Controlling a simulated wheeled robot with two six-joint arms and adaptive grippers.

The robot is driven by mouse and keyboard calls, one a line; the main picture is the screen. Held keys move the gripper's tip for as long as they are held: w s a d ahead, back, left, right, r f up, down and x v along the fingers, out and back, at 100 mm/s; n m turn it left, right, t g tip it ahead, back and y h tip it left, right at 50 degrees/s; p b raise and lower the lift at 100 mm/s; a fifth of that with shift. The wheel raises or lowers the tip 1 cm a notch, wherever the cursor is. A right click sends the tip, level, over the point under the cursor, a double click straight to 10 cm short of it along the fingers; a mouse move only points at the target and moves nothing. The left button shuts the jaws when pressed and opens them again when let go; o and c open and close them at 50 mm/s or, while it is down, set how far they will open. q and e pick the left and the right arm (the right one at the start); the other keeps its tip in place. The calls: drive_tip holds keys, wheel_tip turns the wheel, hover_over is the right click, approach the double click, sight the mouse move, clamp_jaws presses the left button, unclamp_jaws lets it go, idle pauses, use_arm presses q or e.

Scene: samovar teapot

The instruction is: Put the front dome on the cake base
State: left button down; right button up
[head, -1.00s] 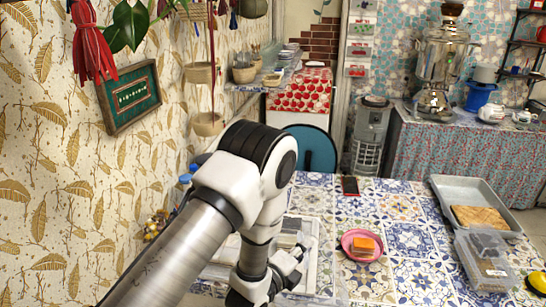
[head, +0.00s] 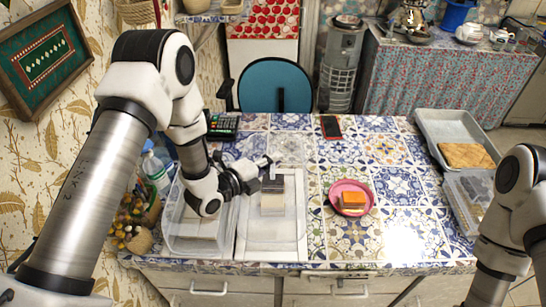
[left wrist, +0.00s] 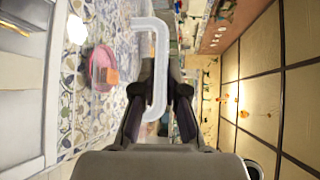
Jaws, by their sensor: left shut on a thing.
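My left gripper (head: 258,172) is shut on a pale translucent handle. That handle (left wrist: 160,60) shows clearly in the left wrist view, between the fingers (left wrist: 158,100). The clear dome it seems to belong to is hard to make out; a faint see-through shape (head: 290,148) shows beyond the fingertips in the head view. The white cake base (head: 272,244) lies on the table just in front of the gripper. A dark-topped cake piece (head: 272,200) stands on it, uncovered as far as I can tell. My right gripper is outside the frames; only its arm shows.
A pink plate (head: 350,211) with an orange cake (head: 353,200) is to the right. A clear box (head: 465,210), metal tray (head: 430,130) and phone (head: 330,127) lie further off.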

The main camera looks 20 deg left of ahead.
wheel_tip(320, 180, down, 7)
drive_tip(key=b, duration=0.5)
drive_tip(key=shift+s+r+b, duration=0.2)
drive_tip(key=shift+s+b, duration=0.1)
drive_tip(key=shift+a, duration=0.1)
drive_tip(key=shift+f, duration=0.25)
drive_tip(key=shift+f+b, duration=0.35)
drive_tip(key=shift+b, duration=0.25)
idle(0.3)
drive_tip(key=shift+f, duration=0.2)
